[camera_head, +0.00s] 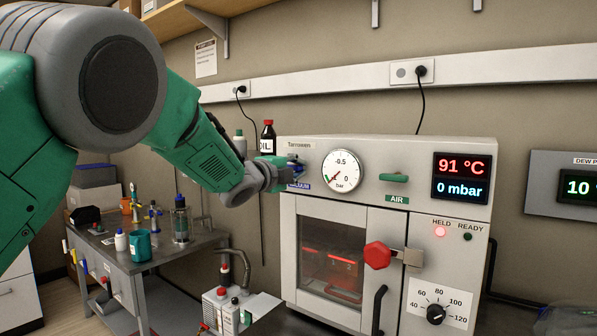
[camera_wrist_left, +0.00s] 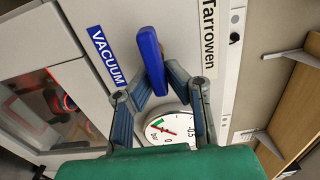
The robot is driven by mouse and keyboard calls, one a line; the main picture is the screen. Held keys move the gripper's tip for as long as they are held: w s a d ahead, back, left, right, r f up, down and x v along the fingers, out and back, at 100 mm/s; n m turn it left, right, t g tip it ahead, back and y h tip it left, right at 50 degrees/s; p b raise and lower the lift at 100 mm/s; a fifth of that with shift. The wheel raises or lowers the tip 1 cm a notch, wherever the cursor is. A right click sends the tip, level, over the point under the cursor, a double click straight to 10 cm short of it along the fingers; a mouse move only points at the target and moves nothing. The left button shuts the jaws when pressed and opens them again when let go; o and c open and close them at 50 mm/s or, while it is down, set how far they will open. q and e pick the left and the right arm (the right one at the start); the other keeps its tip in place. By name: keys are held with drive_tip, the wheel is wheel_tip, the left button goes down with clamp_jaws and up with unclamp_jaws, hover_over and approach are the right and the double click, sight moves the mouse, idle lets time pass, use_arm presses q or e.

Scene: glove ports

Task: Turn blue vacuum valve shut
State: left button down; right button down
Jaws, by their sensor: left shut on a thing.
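The blue vacuum valve handle (camera_wrist_left: 150,60) shows in the left wrist view between the VACUUM label (camera_wrist_left: 106,54) and the maker's nameplate. It lies roughly along the label's length. My left gripper (camera_wrist_left: 160,82) is shut on the handle, with a finger on each side of its lower part in that view. In the head view my left gripper (camera_head: 284,174) is at the oven's upper left front, left of the round gauge (camera_head: 343,174). The handle is mostly hidden behind the fingers there. My right gripper is not in view.
The vacuum oven (camera_head: 382,155) has a green AIR handle (camera_head: 394,178), a display (camera_head: 461,178) reading 91 °C and 0 mbar, and a red door knob (camera_head: 377,255). The HELD lamp is lit. A dark oil bottle (camera_head: 268,138) stands behind. A cluttered side table (camera_head: 150,262) stands left.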

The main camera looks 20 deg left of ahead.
use_arm(q)
drive_tip(key=c, duration=1.6)
unclamp_jaws()
drive_tip(key=shift+d+f, duration=0.1)
drive_tip(key=shift+f, duration=0.25)
drive_tip(key=shift+r, duration=0.15)
drive_tip(key=v, duration=1.2)
